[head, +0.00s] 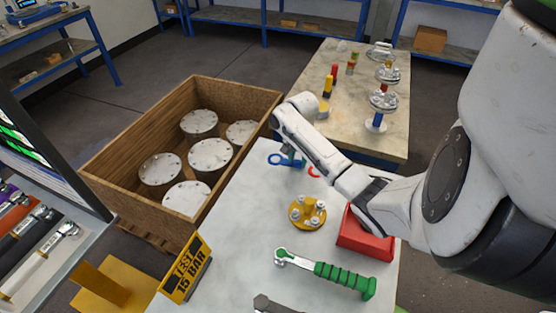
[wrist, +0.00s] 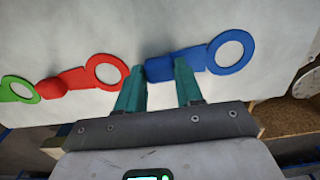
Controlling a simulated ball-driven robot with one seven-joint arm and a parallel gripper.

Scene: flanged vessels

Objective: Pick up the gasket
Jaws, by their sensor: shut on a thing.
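A blue gasket (wrist: 196,58), a flat ring with a thick tab, lies on or just at the pale table top. It also shows in the head view (head: 297,163), partly behind my gripper. My gripper (wrist: 160,76) has its two teal fingers on either side of the blue tab and is shut on it, with the ring out to the right in the wrist view. A red gasket (wrist: 76,79) lies to the left, close to the left finger. A green gasket (wrist: 20,90) is at the left edge, partly cut off.
A yellow flange with bolts (head: 307,212), a red box (head: 365,236), and a green-handled wrench (head: 325,272) are on the table (head: 250,225). A yellow test sign (head: 187,268) stands at its left edge. A wooden crate (head: 105,160) with several grey lidded vessels is beyond.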

